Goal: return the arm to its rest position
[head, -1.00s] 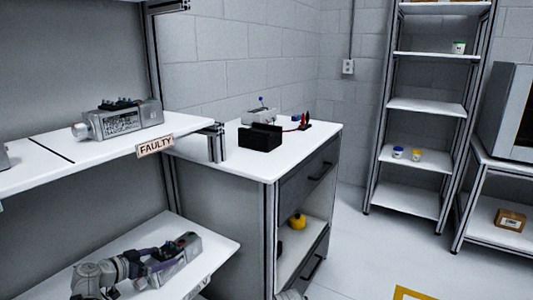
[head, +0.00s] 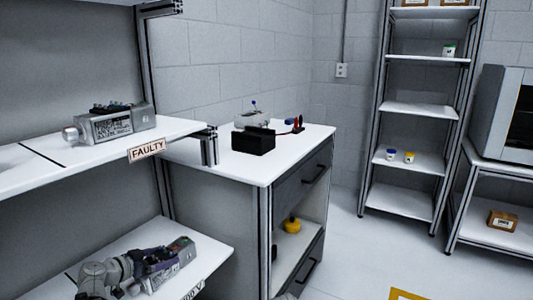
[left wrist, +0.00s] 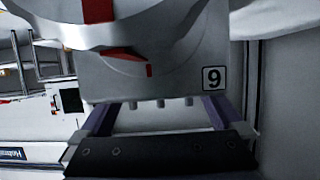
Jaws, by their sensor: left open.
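My left arm comes in at the lower left of the head view. Its left gripper (head: 146,269) is open beside the near end of a grey servo unit (head: 178,258) on the lower shelf (head: 208,258). In the left wrist view the two purple-sided fingers (left wrist: 160,112) stand apart. My right gripper does not show.
A second servo unit (head: 112,124) sits on the upper shelf by the "FAULTY" sign (head: 147,150). A white-topped cabinet (head: 290,150) holds a black box (head: 253,140). A tall rack (head: 415,110) stands behind. The floor (head: 350,250) between is mostly clear.

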